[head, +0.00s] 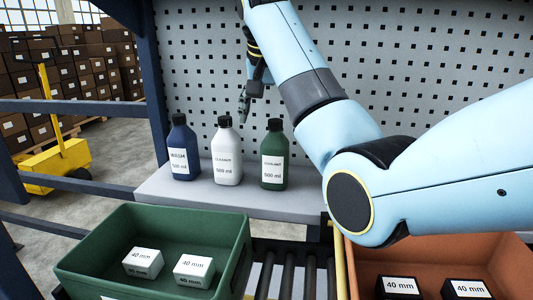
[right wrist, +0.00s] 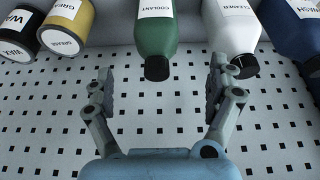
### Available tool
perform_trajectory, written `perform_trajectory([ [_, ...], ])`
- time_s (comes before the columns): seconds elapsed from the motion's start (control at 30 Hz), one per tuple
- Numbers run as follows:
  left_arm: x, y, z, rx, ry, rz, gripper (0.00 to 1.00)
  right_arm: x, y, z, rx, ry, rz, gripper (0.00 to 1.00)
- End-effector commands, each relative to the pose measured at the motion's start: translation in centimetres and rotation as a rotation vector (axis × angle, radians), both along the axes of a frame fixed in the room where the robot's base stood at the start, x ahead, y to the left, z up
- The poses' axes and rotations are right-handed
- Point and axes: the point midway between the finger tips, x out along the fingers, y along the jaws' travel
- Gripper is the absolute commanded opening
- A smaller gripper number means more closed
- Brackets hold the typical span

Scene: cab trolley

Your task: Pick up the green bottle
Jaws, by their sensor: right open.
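The green bottle (head: 275,153) stands upright on the grey shelf, at the right end of a row of three, with a dark cap and a white label. My right gripper (head: 246,104) hangs above the row, near the white bottle's cap in the head view. In the right wrist view the green bottle (right wrist: 156,27) appears cap-down in the picture. Its cap lies between the two spread fingers of the right gripper (right wrist: 160,78), with a gap on each side. The jaws are open and empty. My left gripper is out of view.
A white bottle (head: 227,160) and a blue bottle (head: 184,155) stand left on the shelf (head: 205,198). The wrist view shows a yellow can (right wrist: 69,22) and a dark can (right wrist: 20,32). A perforated panel (head: 420,60) rises behind. A green crate (head: 95,250) and an orange crate (head: 515,262) sit in front.

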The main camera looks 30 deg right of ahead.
Motion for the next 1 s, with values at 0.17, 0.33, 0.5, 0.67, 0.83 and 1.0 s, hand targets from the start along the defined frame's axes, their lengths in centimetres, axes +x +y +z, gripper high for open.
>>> perform_trajectory([
  [0.17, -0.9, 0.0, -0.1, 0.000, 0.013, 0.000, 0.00, 0.6, -0.6, -2.5, -0.001, 0.006, -0.001, 0.90],
  [0.33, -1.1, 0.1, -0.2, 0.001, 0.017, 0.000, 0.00, 1.4, -1.2, -4.7, 0.000, 0.004, -0.001, 0.90],
  [0.5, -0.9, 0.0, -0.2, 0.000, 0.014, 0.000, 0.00, 1.6, -1.5, -6.0, -0.001, 0.004, 0.000, 0.90],
  [0.67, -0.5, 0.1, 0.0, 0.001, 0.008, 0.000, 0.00, 2.0, -2.2, -8.5, 0.000, 0.004, -0.001, 0.90],
  [0.83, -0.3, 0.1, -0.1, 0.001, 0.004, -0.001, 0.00, 2.6, -2.6, -10.0, 0.000, 0.002, 0.000, 0.90],
  [1.0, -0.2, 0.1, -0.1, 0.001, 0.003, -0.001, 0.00, 2.7, -2.6, -10.1, 0.000, 0.000, 0.000, 0.90],
])
